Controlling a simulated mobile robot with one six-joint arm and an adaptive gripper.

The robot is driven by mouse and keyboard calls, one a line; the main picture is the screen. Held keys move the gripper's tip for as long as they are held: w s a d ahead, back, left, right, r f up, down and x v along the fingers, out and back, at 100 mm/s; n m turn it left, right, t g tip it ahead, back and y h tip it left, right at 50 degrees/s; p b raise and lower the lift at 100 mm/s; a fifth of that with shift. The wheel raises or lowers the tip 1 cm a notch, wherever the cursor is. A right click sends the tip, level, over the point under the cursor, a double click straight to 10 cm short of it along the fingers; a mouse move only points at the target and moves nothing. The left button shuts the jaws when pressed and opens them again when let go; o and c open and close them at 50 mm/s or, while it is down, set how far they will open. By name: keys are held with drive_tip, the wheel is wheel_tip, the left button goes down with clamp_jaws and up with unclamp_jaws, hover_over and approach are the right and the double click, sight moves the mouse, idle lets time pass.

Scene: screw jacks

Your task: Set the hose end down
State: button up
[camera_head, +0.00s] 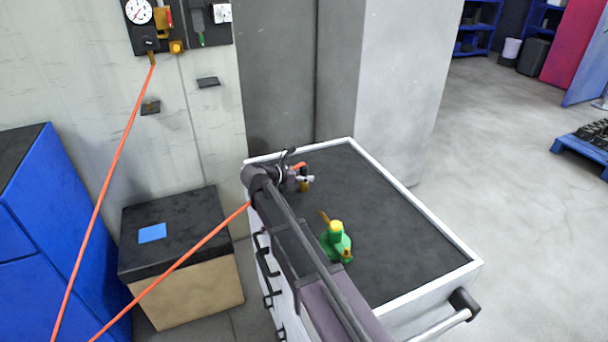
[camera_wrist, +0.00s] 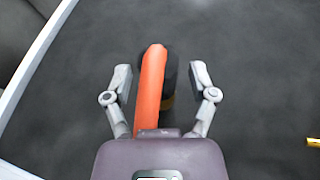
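The orange hose (camera_wrist: 151,88) shows in the wrist view between my two fingers. Its end has a dark and brass fitting (camera_wrist: 170,82), partly hidden behind the hose. My gripper (camera_wrist: 160,76) is open around the hose end, with a gap to the right finger and a narrower one to the left. In the head view my gripper (camera_head: 297,178) is low over the far left part of the cart's black top (camera_head: 385,220), and a brass fitting (camera_head: 304,186) shows beside it. I cannot tell whether the fitting rests on the top.
A green screw jack (camera_head: 337,242) with a yellow top stands on the cart, right of my arm. The hose (camera_head: 190,253) runs left, past a box with a black lid (camera_head: 170,210), and up to a wall gauge panel (camera_head: 150,30). The cart top's right side is clear.

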drive_tip(key=shift+r, duration=0.15)
drive_tip(key=shift+r, duration=0.1)
drive_tip(key=p+v, duration=0.5)
drive_tip(key=v, duration=0.7)
idle(2.5)
